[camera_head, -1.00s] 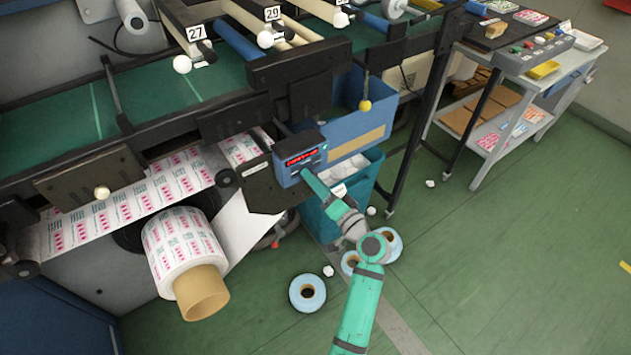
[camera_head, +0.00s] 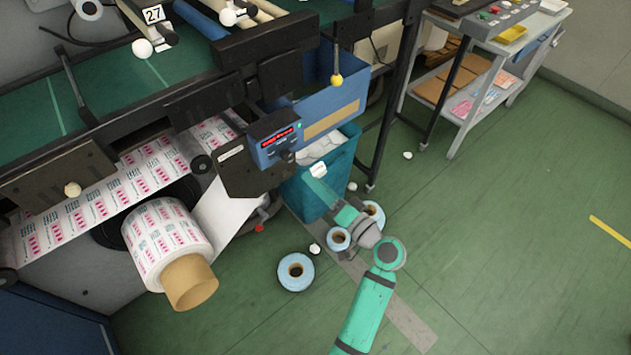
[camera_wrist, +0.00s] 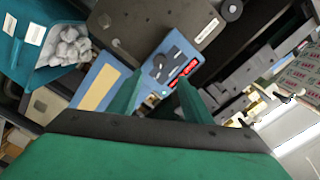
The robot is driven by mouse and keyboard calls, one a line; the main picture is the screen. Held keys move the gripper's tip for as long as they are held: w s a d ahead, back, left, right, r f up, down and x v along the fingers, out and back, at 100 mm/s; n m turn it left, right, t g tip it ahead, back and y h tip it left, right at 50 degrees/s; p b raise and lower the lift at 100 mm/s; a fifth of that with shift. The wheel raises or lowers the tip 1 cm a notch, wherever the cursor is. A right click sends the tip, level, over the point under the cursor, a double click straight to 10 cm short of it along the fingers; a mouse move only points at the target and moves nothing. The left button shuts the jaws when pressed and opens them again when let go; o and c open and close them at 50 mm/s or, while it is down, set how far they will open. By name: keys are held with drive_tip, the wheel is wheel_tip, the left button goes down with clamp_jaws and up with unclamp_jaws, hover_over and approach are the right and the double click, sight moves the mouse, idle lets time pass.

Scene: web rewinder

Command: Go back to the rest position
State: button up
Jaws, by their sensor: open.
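My arm reaches up from the bottom of the head view. My gripper (camera_head: 310,178) is beside the blue bin, below and to the right of the blue control box (camera_head: 274,140) with a red lit display. In the wrist view the two green fingers of my gripper (camera_wrist: 159,78) stand apart with nothing between them. The control box (camera_wrist: 170,66) shows beyond them, with a dark knob and the red display. The fingers look clear of the box.
A teal bin (camera_head: 318,185) with white crumpled waste stands under the machine. A large printed label roll (camera_head: 165,240) juts out at left. Blue rolls (camera_head: 296,272) lie on the floor near my arm. A cart (camera_head: 480,80) stands back right.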

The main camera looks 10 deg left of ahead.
idle(0.3)
drive_tip(key=s+d+f+m+t+h, duration=0.1)
drive_tip(key=s+d+f+m+h, duration=0.15)
drive_tip(key=s+f+h, duration=0.45)
drive_tip(key=s+d+f+m+t+h, duration=0.1)
drive_tip(key=s+d+f+m+h, duration=0.2)
drive_tip(key=s+f, duration=0.7)
drive_tip(key=s+d+r+n+h, duration=0.2)
drive_tip(key=s+d+h, duration=0.2)
drive_tip(key=s, duration=0.7)
drive_tip(key=s+r+n+t, duration=0.2)
drive_tip(key=s+r+n, duration=0.2)
drive_tip(key=s+r, duration=0.5)
drive_tip(key=shift+s+d+r, duration=0.15)
drive_tip(key=shift+s+d, duration=0.2)
drive_tip(key=shift+s, duration=0.15)
drive_tip(key=shift+n, duration=0.25)
drive_tip(key=c, duration=0.4)
drive_tip(key=shift+o, duration=0.2)
drive_tip(key=shift+a, duration=0.1)
